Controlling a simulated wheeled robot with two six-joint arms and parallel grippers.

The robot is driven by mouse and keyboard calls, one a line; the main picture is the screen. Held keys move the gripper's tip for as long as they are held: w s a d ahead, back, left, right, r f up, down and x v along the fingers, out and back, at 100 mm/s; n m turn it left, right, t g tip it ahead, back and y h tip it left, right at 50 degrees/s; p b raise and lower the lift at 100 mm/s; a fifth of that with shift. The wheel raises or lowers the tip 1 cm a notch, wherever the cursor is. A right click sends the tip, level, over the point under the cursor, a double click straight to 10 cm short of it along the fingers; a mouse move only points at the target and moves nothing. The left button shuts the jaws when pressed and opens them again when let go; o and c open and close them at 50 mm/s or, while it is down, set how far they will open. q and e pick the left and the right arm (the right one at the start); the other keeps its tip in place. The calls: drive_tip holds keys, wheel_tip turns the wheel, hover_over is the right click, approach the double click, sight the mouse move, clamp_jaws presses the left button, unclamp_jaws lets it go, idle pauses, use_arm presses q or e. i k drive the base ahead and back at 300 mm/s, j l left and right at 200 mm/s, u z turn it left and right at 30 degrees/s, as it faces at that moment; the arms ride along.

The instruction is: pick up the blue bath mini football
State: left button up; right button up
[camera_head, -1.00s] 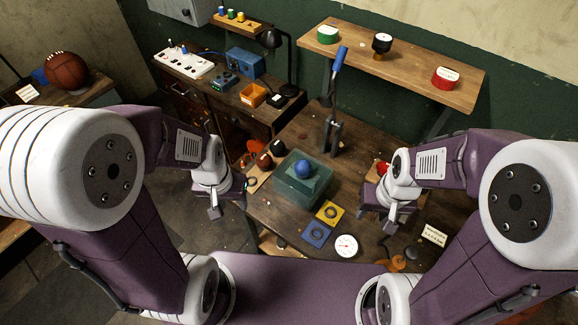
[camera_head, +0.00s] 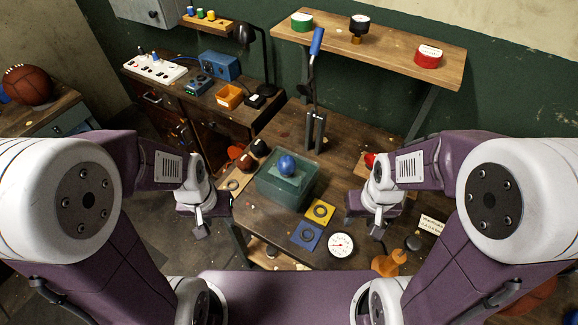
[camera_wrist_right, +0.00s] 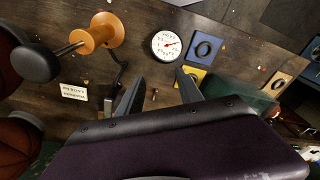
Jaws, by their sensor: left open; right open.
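The green box shows partly in the right wrist view (camera_wrist_right: 232,97), and the ball cannot be made out there.
Yellow (camera_head: 320,211) and blue (camera_head: 306,236) squares and a dial (camera_head: 341,245) lie before the box. Brown balls (camera_head: 245,161) sit left of it. A blue-handled lever (camera_head: 316,95) stands behind. An orange stand (camera_head: 389,263) is at front right. A shelf (camera_head: 390,55) hangs behind.

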sight(287, 165)
drive_tip(key=k+j+z, duration=0.1)
drive_tip(key=j+z, duration=0.2)
drive_tip(key=j, duration=0.15)
drive_tip(key=k+j+z, duration=0.3)
drive_tip(key=i+j+z, duration=0.1)
drive_tip(key=j+z, duration=0.3)
drive_tip(key=j, duration=0.25)
drive_tip(key=j+z, duration=0.4)
drive_tip(key=j, duration=0.3)
drive_tip(key=j+z, duration=0.45)
drive_tip(key=j, duration=0.2)
drive_tip(key=j+z, duration=0.35)
drive_tip(key=j, duration=0.2)
drive_tip(key=i, duration=0.05)
